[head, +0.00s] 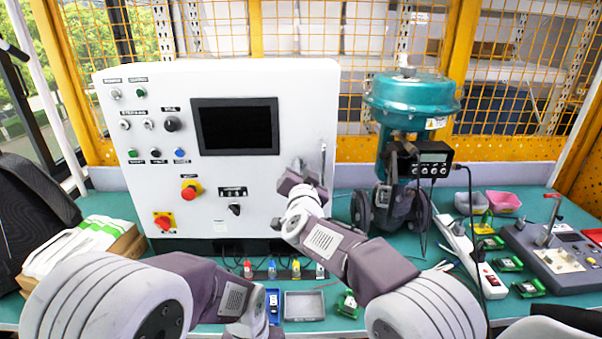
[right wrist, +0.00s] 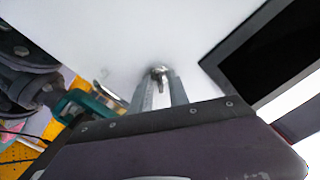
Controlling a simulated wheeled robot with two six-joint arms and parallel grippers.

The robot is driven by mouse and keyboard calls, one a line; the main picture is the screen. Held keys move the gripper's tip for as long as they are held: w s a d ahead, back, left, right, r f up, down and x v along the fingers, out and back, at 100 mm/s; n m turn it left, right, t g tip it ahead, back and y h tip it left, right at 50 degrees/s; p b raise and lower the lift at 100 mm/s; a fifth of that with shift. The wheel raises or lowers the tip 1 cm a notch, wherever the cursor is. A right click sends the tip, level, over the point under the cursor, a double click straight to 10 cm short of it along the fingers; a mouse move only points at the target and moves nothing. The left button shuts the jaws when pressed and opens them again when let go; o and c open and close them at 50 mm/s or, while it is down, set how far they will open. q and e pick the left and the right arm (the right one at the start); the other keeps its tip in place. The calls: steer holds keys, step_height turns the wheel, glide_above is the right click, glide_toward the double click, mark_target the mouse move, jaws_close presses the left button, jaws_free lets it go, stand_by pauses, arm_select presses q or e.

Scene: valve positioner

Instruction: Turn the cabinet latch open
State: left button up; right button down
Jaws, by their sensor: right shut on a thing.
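The white cabinet (head: 300,100) stands upright on the bench, with its front panel facing me. My right gripper (head: 298,166) is at the right part of this panel, right of and below the dark screen. In the right wrist view, the fingers (right wrist: 160,92) are shut on a small metal latch (right wrist: 158,72) that sticks out of the white panel. In the head view the latch is mostly hidden by the gripper. A slim upright metal handle (head: 323,160) is just right of the gripper.
The dark screen (head: 235,126) and several buttons and switches are on the panel. A teal valve actuator (head: 410,98) stands right of the cabinet. A grey tray (head: 304,305), a power strip (head: 470,255) and small green parts lie on the bench.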

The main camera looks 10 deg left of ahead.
steer(key=m+b, duration=0.2)
steer(key=m, duration=0.3)
steer(key=shift+f+m, duration=0.15)
steer(key=shift+m, duration=0.15)
steer(key=m+b, duration=0.2)
steer(key=m, duration=0.3)
steer(key=shift+d+m+b, duration=0.1)
steer(key=shift+m+b, duration=0.2)
steer(key=shift+b, duration=0.05)
steer(key=c, duration=1.5)
jaws_free()
steer(key=shift+c, duration=0.2)
steer(key=b+v, duration=0.2)
steer(key=v, duration=0.7)
